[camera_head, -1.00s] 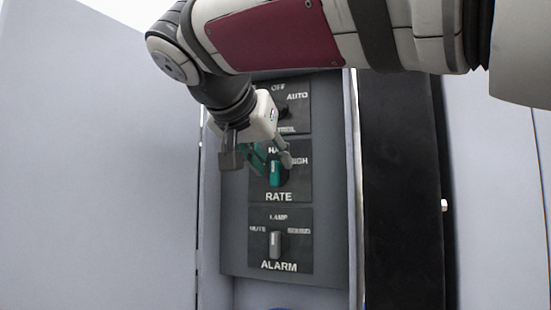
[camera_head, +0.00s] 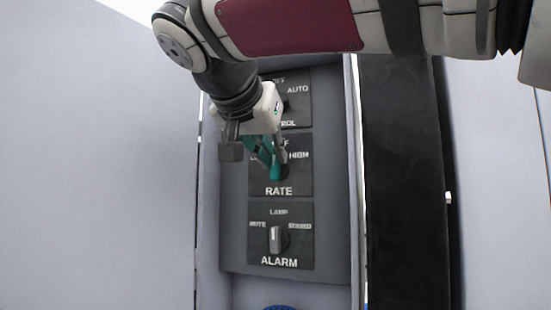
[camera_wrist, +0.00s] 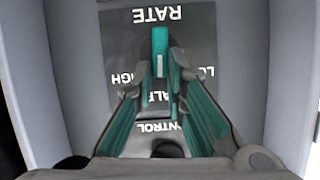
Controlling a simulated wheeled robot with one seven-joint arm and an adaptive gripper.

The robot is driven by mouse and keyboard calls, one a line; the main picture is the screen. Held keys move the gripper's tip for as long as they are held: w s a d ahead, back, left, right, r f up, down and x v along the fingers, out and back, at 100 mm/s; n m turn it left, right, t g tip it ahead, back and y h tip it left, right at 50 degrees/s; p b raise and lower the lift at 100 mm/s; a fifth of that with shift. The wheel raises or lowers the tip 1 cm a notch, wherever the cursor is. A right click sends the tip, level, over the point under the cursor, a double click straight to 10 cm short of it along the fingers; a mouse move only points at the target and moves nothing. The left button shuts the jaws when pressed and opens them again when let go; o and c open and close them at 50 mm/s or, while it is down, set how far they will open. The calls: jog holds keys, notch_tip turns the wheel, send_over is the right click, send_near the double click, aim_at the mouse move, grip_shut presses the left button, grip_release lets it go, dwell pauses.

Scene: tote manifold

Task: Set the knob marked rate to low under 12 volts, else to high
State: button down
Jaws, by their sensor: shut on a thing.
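The RATE knob (camera_head: 276,173) is teal, on a dark plate in the middle of the grey panel. It shows in the wrist view (camera_wrist: 160,45), where the picture is upside down. Its plate reads LOW, HALF and HIGH, and the white mark on the knob points towards HALF. My gripper (camera_head: 273,160) is at the knob, and its two fingers (camera_wrist: 160,72) are shut on the knob from both sides. The fingers partly hide the knob and the LOW and HALF labels. No voltage reading shows in either view.
The ALARM knob (camera_head: 276,239), grey, sits below, pointing up to LAMP. A black CONTROL knob (camera_head: 286,103) above is partly hidden by my gripper. Raised side walls flank the panel. A blue object (camera_head: 279,307) shows at the bottom edge.

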jog(key=m+y+b, duration=0.1)
jog(key=m+b, duration=0.1)
jog(key=b, duration=0.2)
jog(key=d+f+m+t+y+b, duration=0.1)
jog(key=m+b, duration=0.1)
jog(key=b, duration=0.2)
jog(key=m+t+y+b, duration=0.1)
jog(key=m+b, duration=0.1)
jog(key=b, duration=0.3)
jog(key=shift+s+d+f, duration=0.2)
jog(key=shift+d, duration=0.2)
jog(key=shift+s+d+m+t+y+b, duration=0.1)
jog(key=shift+m+t+y+b, duration=0.35)
jog(key=shift+m+b, duration=0.5)
jog(key=shift+b, duration=0.3)
jog(key=c, duration=1.6)
grip_release()
